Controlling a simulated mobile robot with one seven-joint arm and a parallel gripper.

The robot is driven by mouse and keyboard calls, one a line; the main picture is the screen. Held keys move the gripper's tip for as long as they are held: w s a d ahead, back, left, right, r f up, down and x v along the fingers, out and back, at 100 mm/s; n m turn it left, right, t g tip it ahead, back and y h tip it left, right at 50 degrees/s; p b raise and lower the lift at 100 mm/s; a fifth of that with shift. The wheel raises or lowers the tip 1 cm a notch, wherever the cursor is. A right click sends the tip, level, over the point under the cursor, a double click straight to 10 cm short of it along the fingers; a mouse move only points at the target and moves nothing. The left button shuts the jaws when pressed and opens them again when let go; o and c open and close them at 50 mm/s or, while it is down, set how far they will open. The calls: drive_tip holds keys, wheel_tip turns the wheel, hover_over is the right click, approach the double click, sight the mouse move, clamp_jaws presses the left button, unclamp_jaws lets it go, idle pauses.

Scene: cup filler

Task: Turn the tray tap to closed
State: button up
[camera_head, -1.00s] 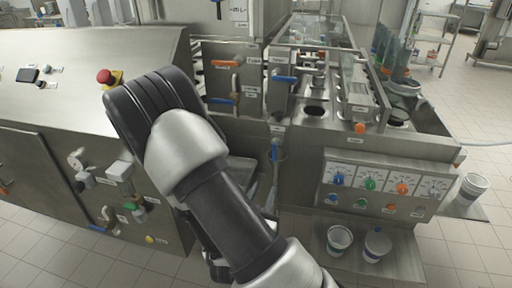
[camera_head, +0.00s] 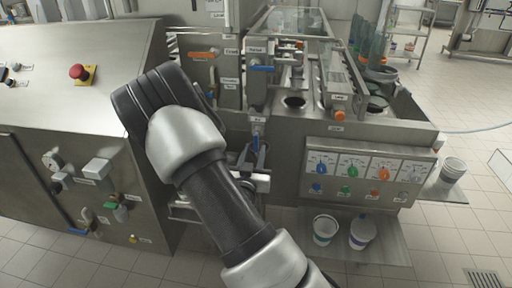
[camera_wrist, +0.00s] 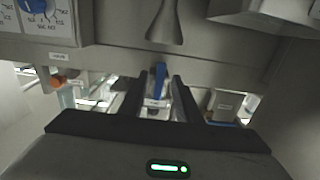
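A blue tap handle (camera_wrist: 160,82) stands upright in the wrist view, with a small label below it that I cannot read. My gripper (camera_wrist: 162,92) is open, one dark finger on each side of this handle. I cannot tell whether either finger touches it. My gripper is mostly hidden behind my arm there. No label that I can read clearly marks the tray tap.
A dial panel (camera_head: 366,172) with several coloured knobs is right of my arm. Another blue handle (camera_head: 261,68) and an orange handle (camera_head: 205,54) are farther back. A steel cabinet (camera_head: 70,130) is at the left.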

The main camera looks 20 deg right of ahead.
sight(256, 147)
drive_tip(key=shift+x, duration=1.8)
clamp_jaws()
drive_tip(key=shift+s+d, duration=0.1)
drive_tip(key=shift+s+d+r+n+p, duration=0.3)
drive_tip(key=shift+d+r+n+p, duration=0.25)
drive_tip(key=shift+n, duration=2.45)
drive_tip(key=shift+s+d+r+n+p, duration=0.35)
drive_tip(key=shift+r+n, duration=0.25)
drive_tip(key=shift+n, duration=2.4)
drive_tip(key=shift+s+d+r+n+p, duration=0.4)
drive_tip(key=shift+r+n, duration=0.2)
drive_tip(key=shift+n, duration=2.4)
drive_tip(key=shift+w, duration=0.1)
